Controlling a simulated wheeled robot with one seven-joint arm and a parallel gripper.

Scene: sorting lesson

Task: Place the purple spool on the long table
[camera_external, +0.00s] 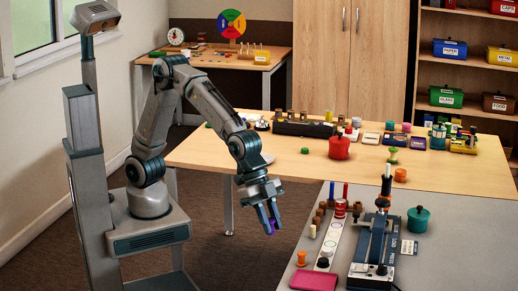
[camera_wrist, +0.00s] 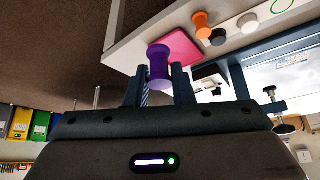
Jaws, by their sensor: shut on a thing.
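The purple spool (camera_wrist: 158,66) is between the two fingers of my gripper (camera_wrist: 160,84) in the wrist view. In the external view my gripper (camera_external: 270,225) points down, shut on the purple spool (camera_external: 268,229), which shows only as a small purple patch. It hangs over the brown floor, left of the grey table and in front of the long table. The long wooden table (camera_external: 285,160) stretches across the middle of the external view, with many items along its far side and a bare near-left part.
The grey table (camera_external: 445,265) at front right bears a pink pad (camera_external: 314,281), an orange spool (camera_external: 301,258), a blue-grey device (camera_external: 374,245) and a teal pot (camera_external: 418,219). A desk is behind.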

